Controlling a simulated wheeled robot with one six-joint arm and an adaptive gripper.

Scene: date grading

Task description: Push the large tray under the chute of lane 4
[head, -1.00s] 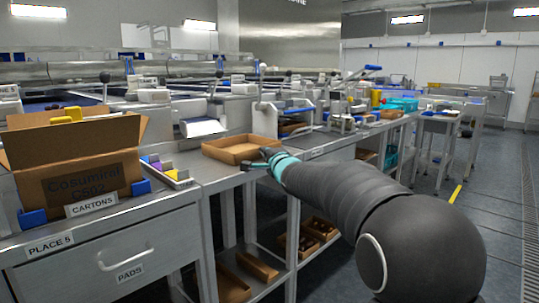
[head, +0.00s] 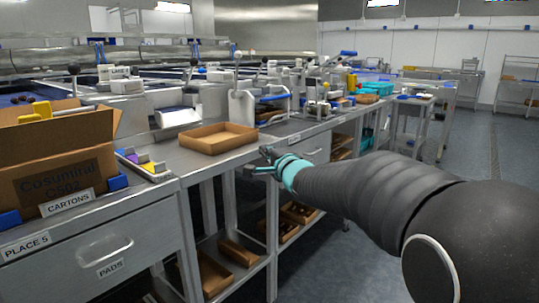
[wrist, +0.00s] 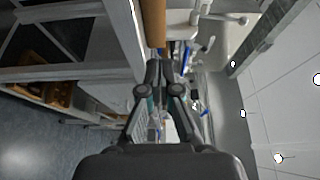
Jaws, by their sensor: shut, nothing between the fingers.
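The large tray is a shallow, open brown tray (head: 205,147) lying flat on the metal bench, near its front edge, and looks empty. My gripper (head: 264,161) is shut and empty, just right of the tray's front right corner at the bench edge. In the head view a small gap seems to separate them; contact cannot be told. In the wrist view the shut fingertips (wrist: 164,68) point at a brown strip (wrist: 153,25), likely the tray's side. A white chute-like part (head: 178,116) stands behind the tray. The lane sign (head: 114,72) is too small to read surely.
A cardboard carton (head: 60,165) and a bin with coloured blocks (head: 145,165) stand left of the tray. White and blue station parts (head: 270,100) stand behind right. Smaller brown trays (head: 238,252) lie on the lower shelf. The floor at right is clear.

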